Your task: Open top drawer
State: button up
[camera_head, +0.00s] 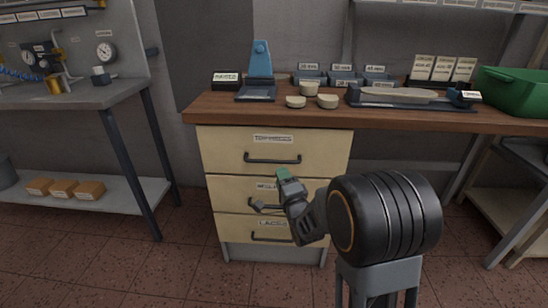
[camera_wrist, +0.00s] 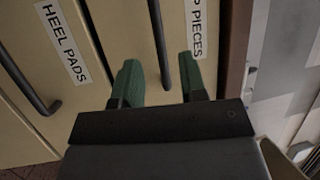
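The top drawer (camera_head: 274,145) is the upper of three cream drawers under a wooden worktop. It is shut, with a dark bar handle (camera_head: 272,160) below its label. In the wrist view, which is turned sideways, the handle (camera_wrist: 160,45) appears between the two green fingers, with a gap on each side. My gripper (camera_head: 283,176) is open in front of the drawers, just below the top handle in the head view. No contact with the handle shows. My gripper (camera_wrist: 160,72) holds nothing. My arm hides part of the two lower drawers.
The middle drawer (camera_head: 228,187), labelled HEEL PADS in the wrist view, and bottom drawer (camera_head: 230,228) are shut. The worktop (camera_head: 220,112) carries a blue stand (camera_head: 260,62), small trays and a green bin (camera_head: 515,88). A metal bench (camera_head: 70,95) stands left.

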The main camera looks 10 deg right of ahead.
aim_at(274, 162)
jog(key=b+x, duration=0.1)
jog(key=x, duration=0.7)
jog(key=shift+c, duration=0.4)
grip_shut()
